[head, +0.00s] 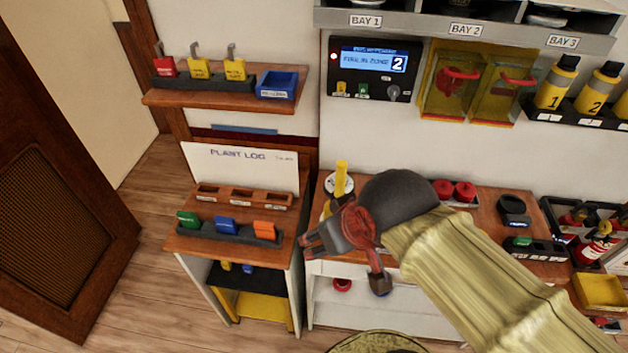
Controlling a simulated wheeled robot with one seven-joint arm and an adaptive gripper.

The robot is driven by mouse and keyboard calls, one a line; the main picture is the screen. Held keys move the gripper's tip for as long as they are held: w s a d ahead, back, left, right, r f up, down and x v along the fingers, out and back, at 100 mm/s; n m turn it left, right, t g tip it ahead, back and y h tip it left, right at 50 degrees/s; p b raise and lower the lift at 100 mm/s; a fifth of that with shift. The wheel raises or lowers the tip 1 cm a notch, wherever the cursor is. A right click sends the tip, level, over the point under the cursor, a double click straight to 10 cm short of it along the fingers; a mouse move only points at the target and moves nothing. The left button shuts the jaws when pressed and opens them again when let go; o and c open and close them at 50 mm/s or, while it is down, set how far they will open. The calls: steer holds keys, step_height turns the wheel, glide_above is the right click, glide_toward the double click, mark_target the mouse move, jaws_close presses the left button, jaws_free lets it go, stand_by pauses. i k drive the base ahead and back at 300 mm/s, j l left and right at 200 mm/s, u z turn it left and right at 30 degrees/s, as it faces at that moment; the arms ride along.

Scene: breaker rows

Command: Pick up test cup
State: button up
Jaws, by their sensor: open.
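My gripper (341,264) is at the centre of the view, in front of the middle workbench's left end. Its two fingers are spread apart, and no object shows between them. No thing in view can be told for certain as the test cup. A black, cup-like or ring-shaped item (513,209) stands on the bench (480,212), well to the right of my gripper. A white round item with an upright yellow piece (341,178) is just behind my gripper. My arm hides part of the bench.
The left cabinet (186,243) carries a rack with green, blue and orange pieces (225,226). A wall shelf (220,102) holds padlocks and a blue bin (277,85). Red round items (454,190) sit behind my arm. Yellow bottles (557,85) stand upper right. Floor is clear at left.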

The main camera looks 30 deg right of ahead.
mark_target(341, 165)
steer(key=z, duration=0.55)
steer(key=k+j, duration=0.15)
steer(key=j, duration=0.2)
steer(key=k+j, duration=0.15)
steer(key=j, duration=0.2)
steer(key=k+j, duration=0.15)
steer(key=j, duration=0.25)
steer(key=z, duration=0.05)
